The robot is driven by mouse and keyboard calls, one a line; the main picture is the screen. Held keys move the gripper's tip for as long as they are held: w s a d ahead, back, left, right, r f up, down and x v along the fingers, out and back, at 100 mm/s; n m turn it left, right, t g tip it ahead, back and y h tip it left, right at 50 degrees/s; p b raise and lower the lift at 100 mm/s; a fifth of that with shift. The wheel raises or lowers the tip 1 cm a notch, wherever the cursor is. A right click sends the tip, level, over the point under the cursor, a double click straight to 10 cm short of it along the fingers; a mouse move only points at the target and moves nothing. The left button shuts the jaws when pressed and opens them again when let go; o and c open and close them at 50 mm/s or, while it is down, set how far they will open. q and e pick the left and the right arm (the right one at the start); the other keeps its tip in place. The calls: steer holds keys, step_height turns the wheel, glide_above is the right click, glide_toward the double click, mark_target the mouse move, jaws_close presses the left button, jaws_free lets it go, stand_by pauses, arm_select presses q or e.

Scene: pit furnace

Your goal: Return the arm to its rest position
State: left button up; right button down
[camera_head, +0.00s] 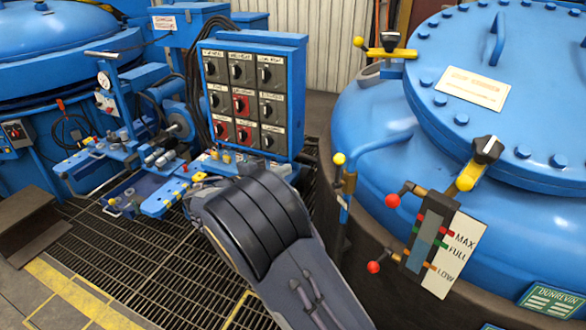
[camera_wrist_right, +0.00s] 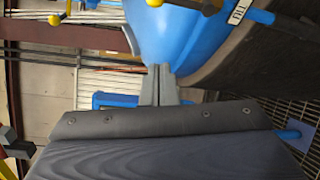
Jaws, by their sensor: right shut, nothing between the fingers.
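My right arm (camera_head: 255,235) comes in from the bottom of the head view, in front of the floor grating and beside the large blue furnace vessel. Its dark, ribbed link is bent. I cannot make out the fingertips clearly there. In the right wrist view, my right gripper (camera_wrist_right: 161,72) shows as two grey fingers close together. It is shut and empty. A blue vessel surface (camera_wrist_right: 185,40) lies behind the fingertips; I cannot tell how far away it is. My left gripper is in neither view.
A blue control panel (camera_head: 250,95) with black and red switches stands behind my arm. The blue vessel (camera_head: 370,120) at right carries a level gauge (camera_head: 440,255) and protruding red-knobbed valves (camera_head: 393,201). A blue bench with fittings (camera_head: 150,160) is at left. Open grating (camera_head: 110,255) lies at lower left.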

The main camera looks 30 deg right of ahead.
steer(key=s+d+f+m+g+y, duration=0.2)
steer(key=s+d+f+y, duration=0.25)
steer(key=s, duration=0.35)
steer(key=s+d+f+m+g+y, duration=0.1)
steer(key=s+d+f+g+y, duration=0.2)
steer(key=s+y, duration=0.4)
steer(key=s+a+r+m+t+y, duration=0.1)
steer(key=s+a+m+t+y, duration=0.1)
steer(key=s+a, duration=0.4)
steer(key=s+a+r+m+t+y, duration=0.1)
steer(key=s+a+m+t+y, duration=0.2)
steer(key=s+a+y, duration=0.4)
steer(key=s+t, duration=0.1)
steer(key=s, duration=0.4)
steer(key=shift+s+r, duration=0.2)
steer(key=shift+d, duration=0.2)
